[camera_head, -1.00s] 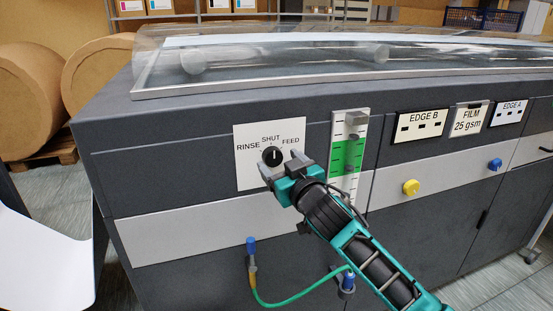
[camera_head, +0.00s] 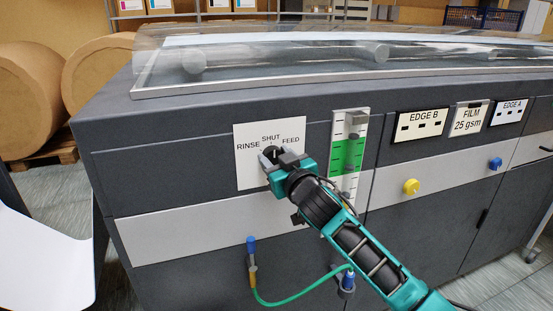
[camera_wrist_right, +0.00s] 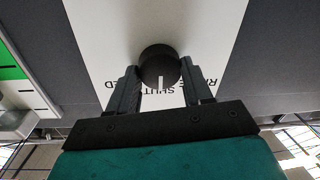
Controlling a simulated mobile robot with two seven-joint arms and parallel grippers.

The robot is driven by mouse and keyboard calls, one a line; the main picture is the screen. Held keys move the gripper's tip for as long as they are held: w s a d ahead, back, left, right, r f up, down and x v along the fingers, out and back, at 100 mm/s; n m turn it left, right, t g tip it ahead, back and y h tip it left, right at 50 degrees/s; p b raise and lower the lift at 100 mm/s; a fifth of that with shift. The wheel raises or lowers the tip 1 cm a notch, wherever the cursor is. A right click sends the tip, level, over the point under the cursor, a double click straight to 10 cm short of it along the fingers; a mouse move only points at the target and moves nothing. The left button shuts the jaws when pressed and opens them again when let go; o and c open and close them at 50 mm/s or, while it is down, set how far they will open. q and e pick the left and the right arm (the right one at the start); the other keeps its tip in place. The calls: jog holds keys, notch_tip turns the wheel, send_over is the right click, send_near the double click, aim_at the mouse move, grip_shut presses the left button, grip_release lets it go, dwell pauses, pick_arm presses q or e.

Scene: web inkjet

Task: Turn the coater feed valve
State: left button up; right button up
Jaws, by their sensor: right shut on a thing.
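The feed valve is a round black knob (camera_wrist_right: 158,60) on a white label plate (camera_head: 246,170) marked RINSE, SHUT and FEED, on the front of the dark machine. In the right wrist view, the knob's white pointer line is toward the word SHUT. My right gripper (camera_head: 275,156) is at the knob, its fingers on either side and closed on it. It also shows in the right wrist view (camera_wrist_right: 159,69). In the head view, the fingers hide most of the knob. My left gripper is not in view.
A green level gauge (camera_head: 347,155) is just right of the plate. A green hose (camera_head: 300,297) hangs below between blue-capped fittings. A yellow knob (camera_head: 411,187) and a blue knob (camera_head: 495,164) are further right. A clear cover (camera_head: 300,55) tops the machine.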

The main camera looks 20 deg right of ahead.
jog(key=c, duration=0.3)
jog(key=shift+c, duration=0.2)
jog(key=shift+m, duration=0.3)
jog(key=m+p, duration=0.1)
jog(key=m, duration=1)
jog(key=shift+d+f+m+t, duration=0.15)
jog(key=shift+f+m+t, duration=0.05)
jog(key=shift+m+t, duration=0.2)
jog(key=o, duration=1)
jog(key=shift+o, duration=0.2)
jog(key=shift+s, duration=0.1)
